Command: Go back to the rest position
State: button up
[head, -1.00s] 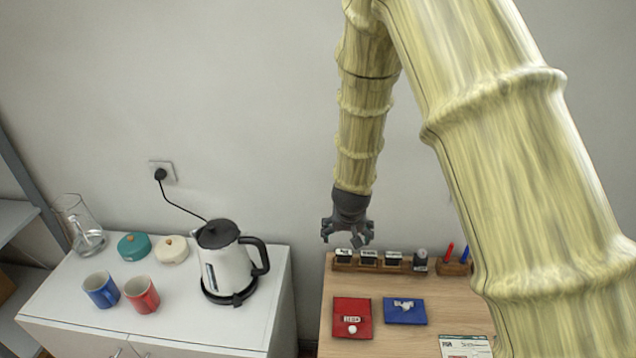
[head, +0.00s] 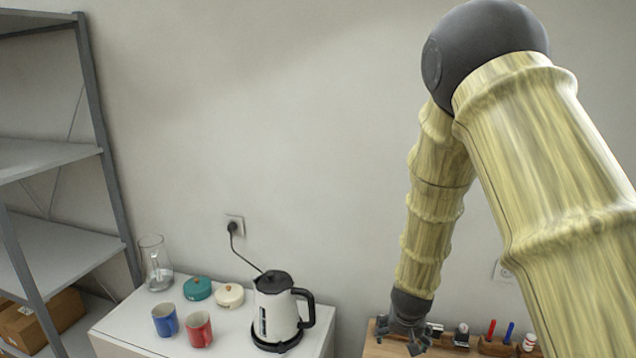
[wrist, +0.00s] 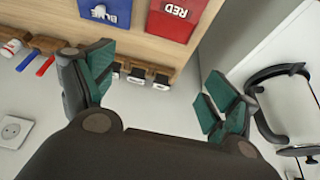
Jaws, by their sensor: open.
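My gripper (head: 408,338) hangs at the end of my arm at the lower right of the head view, near the back edge of the wooden counter (head: 376,348). In the wrist view its two fingers (wrist: 155,92) are spread wide apart with nothing between them. A row of dark stamps on a wooden rack (wrist: 138,74) shows beyond the fingers, apart from them as far as I can tell.
In the wrist view a blue pouch (wrist: 104,10) and a red pouch (wrist: 176,16) lie on the counter. A kettle (head: 276,310), blue mug (head: 165,320), red mug (head: 199,329) and glass jug (head: 155,264) stand on the white cabinet. A grey shelf (head: 50,250) stands left.

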jog(key=s+d+f, duration=0.1)
jog(key=s+f, duration=0.4)
jog(key=s+d+f+n+g, duration=0.1)
jog(key=s+f, duration=0.5)
jog(key=s+f+g, duration=0.1)
jog(key=s+f, duration=0.5)
jog(key=shift+s+d+f+n, duration=0.2)
jog(key=shift+d+n, duration=0.1)
jog(key=shift+d, duration=0.1)
jog(key=s+a+f+n+g+y, duration=0.1)
jog(key=s+f, duration=0.3)
jog(key=s, duration=0.8)
jog(key=s+a+f+g, duration=0.1)
jog(key=s+f, duration=0.3)
jog(key=s, duration=0.8)
notch_tip(320, 180, down, 7)
jog(key=b, duration=0.7)
jog(key=shift+w+d, duration=0.2)
